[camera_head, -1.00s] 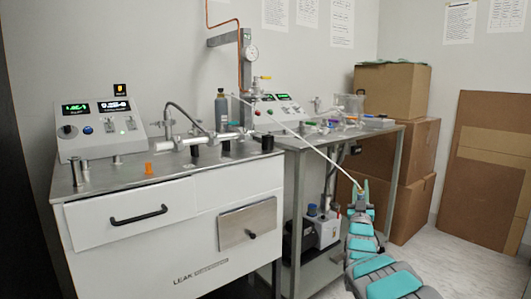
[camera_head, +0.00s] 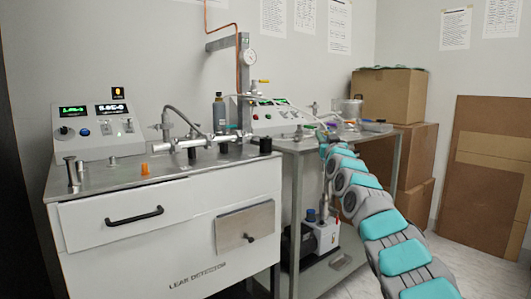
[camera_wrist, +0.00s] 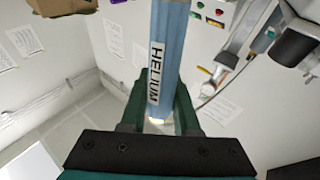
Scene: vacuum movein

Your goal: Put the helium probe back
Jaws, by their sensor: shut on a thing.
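The helium probe (camera_wrist: 165,50), a blue body with a white HELIUM label, fills the top middle of the wrist view. My gripper (camera_wrist: 158,108) is shut on it, with a dark green finger on each side. In the head view my gripper (camera_head: 327,140) is small, at bench-top height by the front edge of the right bench. The probe itself is hard to make out there. A pale hose (camera_head: 290,105) runs from near the grey bottle (camera_head: 219,111) towards my gripper. No probe holder can be clearly made out.
The leak detector cabinet (camera_head: 105,240) stands at left, with a control box (camera_head: 92,133) and pipework on top. The right bench (camera_head: 300,147) carries another control box (camera_head: 262,118) and small parts. A pump (camera_head: 322,235) sits below. Cardboard boxes (camera_head: 390,95) stand behind my arm.

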